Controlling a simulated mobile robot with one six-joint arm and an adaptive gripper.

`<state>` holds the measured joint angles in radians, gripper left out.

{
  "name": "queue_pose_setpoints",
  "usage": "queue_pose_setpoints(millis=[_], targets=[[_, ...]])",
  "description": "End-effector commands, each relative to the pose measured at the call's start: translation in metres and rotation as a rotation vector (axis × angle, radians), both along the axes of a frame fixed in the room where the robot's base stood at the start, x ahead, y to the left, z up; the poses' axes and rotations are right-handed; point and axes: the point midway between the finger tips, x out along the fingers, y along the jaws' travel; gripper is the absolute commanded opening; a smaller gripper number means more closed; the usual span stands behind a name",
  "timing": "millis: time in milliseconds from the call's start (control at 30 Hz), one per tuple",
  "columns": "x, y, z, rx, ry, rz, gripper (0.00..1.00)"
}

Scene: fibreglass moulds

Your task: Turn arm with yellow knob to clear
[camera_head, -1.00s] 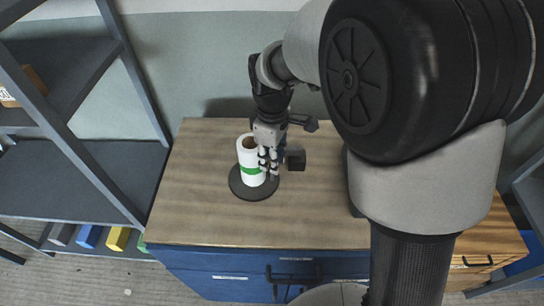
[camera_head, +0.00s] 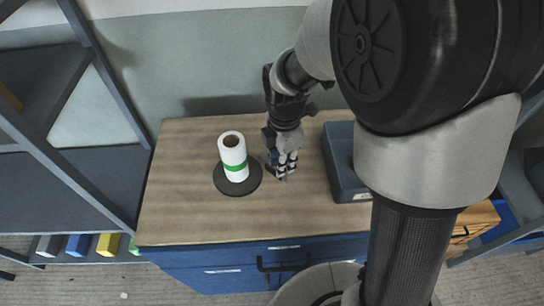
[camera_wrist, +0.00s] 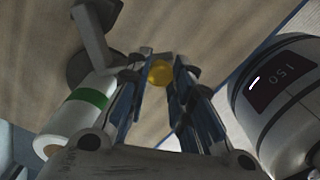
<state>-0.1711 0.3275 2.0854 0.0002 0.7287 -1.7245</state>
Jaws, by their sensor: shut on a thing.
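A yellow knob (camera_wrist: 159,73) sits between my fingertips in the wrist view. My gripper (camera_wrist: 158,66) is shut on it. In the head view my gripper (camera_head: 281,172) is low over the wooden top, just right of a white roll (camera_head: 233,157) with a green band. The roll stands upright on a round dark base (camera_head: 238,187); it also shows in the wrist view (camera_wrist: 62,128). A grey bar (camera_wrist: 92,38) runs beside that base in the wrist view; I cannot tell where it joins the knob. The knob is hidden in the head view.
A grey open box (camera_head: 346,180) stands on the wooden top (camera_head: 180,215) to the right, partly behind my arm. The left part of the top is clear. Blue drawers (camera_head: 215,280) are below. Grey shelving (camera_head: 105,185) stands at the left.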

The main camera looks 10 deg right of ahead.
Motion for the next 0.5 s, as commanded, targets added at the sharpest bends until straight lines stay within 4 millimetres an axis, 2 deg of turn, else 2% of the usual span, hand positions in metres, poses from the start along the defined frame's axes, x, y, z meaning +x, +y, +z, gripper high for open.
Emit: queue_pose_setpoints(millis=[200,500], targets=[[0.001,-0.014,0.001,0.0,0.0,0.127,0.0],[0.002,-0.022,0.0,0.0,0.0,0.213,0.0]])
